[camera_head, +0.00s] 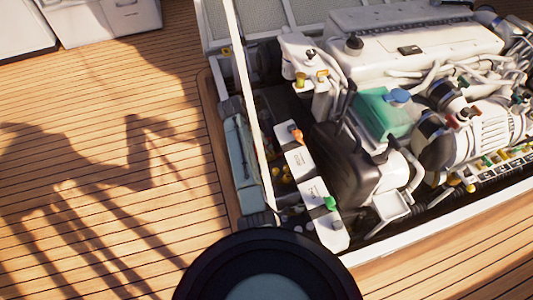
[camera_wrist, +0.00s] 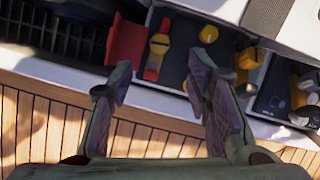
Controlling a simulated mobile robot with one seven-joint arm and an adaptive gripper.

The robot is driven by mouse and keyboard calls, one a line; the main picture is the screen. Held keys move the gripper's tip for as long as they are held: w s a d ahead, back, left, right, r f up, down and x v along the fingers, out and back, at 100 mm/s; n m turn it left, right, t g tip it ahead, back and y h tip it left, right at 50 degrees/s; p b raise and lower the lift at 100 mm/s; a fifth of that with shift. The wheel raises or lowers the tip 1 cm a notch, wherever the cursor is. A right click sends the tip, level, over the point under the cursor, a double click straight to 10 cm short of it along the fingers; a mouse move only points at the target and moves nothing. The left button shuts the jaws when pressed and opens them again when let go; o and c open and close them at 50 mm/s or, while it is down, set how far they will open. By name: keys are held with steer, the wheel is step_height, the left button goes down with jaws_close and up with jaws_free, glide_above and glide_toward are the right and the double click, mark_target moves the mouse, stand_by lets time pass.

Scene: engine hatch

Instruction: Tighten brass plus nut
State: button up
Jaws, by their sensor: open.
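My gripper (camera_wrist: 160,76) is open in the wrist view, with nothing between its fingers. Beyond the fingertips is a dark recess with several yellow or brass-coloured parts: a round yellow knob (camera_wrist: 209,34) near the right fingertip, a yellow block (camera_wrist: 247,60) to its right, and a yellow-and-red part (camera_wrist: 157,48) ahead of the gap. I cannot tell which of these is the brass plus nut, and no plus shape is clear. In the head view, small yellow fittings (camera_head: 286,175) sit in the hatch beside a white panel. My gripper's fingers do not show there.
The open hatch holds a white engine (camera_head: 410,50), a green tank (camera_head: 385,112) and a white panel (camera_head: 302,162) with orange and green knobs. A pale upright bar (camera_head: 250,95) crosses the hatch's left side. Wooden deck (camera_head: 90,130) lies clear at left.

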mark_target(271, 153)
steer(key=b+x, duration=0.2)
steer(key=x, duration=0.7)
steer(key=shift+d+f, duration=0.1)
steer(key=shift+f, duration=0.3)
steer(key=shift+c, duration=0.5)
jaws_close()
